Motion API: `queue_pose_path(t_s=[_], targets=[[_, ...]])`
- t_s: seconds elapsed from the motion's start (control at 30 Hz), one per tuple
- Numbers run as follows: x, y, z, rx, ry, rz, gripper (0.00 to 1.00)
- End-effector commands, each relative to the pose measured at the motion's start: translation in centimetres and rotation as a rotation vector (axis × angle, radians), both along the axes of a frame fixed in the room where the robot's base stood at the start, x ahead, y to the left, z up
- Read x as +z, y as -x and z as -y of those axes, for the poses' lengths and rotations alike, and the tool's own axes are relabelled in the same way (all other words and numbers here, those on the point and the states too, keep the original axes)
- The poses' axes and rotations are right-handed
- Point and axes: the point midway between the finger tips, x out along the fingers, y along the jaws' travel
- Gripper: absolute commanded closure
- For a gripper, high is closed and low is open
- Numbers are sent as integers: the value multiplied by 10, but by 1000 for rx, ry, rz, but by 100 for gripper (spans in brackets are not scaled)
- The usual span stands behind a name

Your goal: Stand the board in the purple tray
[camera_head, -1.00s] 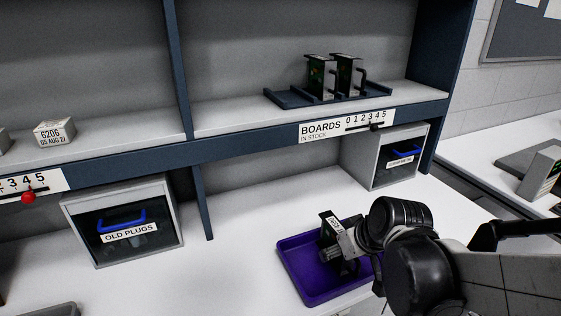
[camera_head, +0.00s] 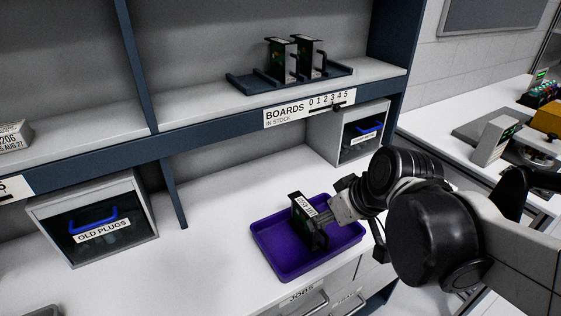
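The board (camera_head: 299,222), dark-framed with a green face and a white label on its top edge, is upright or nearly so in the purple tray (camera_head: 276,266) on the white worktop. Whether its lower edge rests on the tray floor is hard to tell. My gripper (camera_head: 325,217) reaches in from the right, with its fingers at the board's right side by the dark handle. The fingers are small and dark against the board, so I cannot see whether they are closed on it or just beside it.
Two similar boards (camera_head: 279,60) stand in a dark rack (camera_head: 252,84) on the shelf above. The "OLD PLUGS" bin (camera_head: 100,252) stands left, and another grey bin (camera_head: 345,150) stands behind the tray. A shelf post (camera_head: 172,195) comes down to the worktop. The worktop left of the tray is clear.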

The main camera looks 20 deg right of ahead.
Motion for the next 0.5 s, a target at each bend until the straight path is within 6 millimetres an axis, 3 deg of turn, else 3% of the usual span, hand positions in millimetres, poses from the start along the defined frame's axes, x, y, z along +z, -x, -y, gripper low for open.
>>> queue_pose_path(t_s=[0.23,0.5], targets=[[9,9,-2,-22,1,-1,54],[26,31,-15,-200,2,24,54]])
